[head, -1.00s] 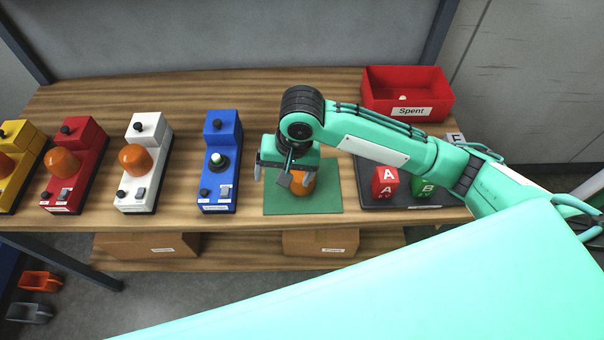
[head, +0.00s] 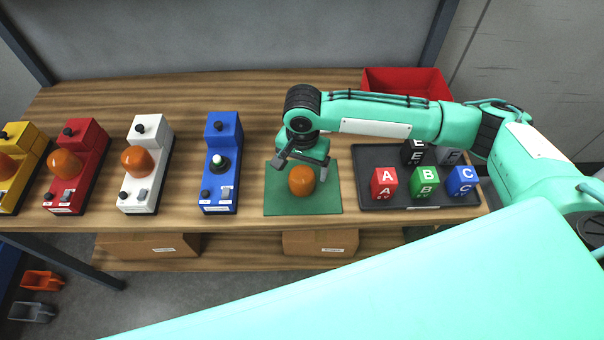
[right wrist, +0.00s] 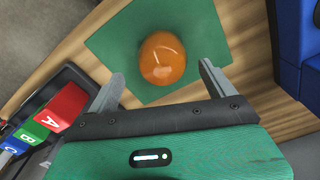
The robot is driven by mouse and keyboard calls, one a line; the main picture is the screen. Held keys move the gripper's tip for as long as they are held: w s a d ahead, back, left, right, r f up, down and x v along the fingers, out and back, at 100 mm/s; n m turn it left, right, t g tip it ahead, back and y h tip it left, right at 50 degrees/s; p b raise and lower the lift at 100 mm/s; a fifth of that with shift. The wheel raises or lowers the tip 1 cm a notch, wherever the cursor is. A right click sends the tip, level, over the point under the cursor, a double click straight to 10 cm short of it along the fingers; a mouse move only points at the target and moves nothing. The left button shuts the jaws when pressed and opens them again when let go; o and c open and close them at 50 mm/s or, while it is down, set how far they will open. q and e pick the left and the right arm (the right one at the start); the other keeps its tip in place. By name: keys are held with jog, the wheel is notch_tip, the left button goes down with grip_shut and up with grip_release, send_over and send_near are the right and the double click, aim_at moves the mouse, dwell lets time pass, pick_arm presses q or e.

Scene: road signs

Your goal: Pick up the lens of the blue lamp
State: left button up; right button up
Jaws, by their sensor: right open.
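The blue lamp (head: 221,165) stands on the table with no orange lens on it; its pale bulb (head: 219,161) shows bare. An orange lens (head: 302,181) sits on the green mat (head: 328,203) to the right of the blue lamp. The lens also shows in the right wrist view (right wrist: 162,58). My right gripper (head: 302,162) is just behind the lens in the head view. In the right wrist view its two fingers (right wrist: 160,82) are apart, with the lens beyond their tips and nothing held between them. My left gripper is not in view.
White (head: 142,165), red (head: 75,168) and yellow (head: 14,165) lamps with orange lenses stand to the left. A dark tray (head: 405,205) with several lettered blocks lies right of the mat. A red bin (head: 400,78) stands behind my right arm.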

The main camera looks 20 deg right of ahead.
aim_at(302, 172)
jog(key=f+p, duration=0.1)
jog(key=f, duration=0.3)
jog(key=shift+w+f+p, duration=0.2)
jog(key=shift+f+p, duration=0.15)
jog(key=shift+p, duration=0.05)
jog(key=shift+f, duration=0.5)
jog(key=c, duration=1)
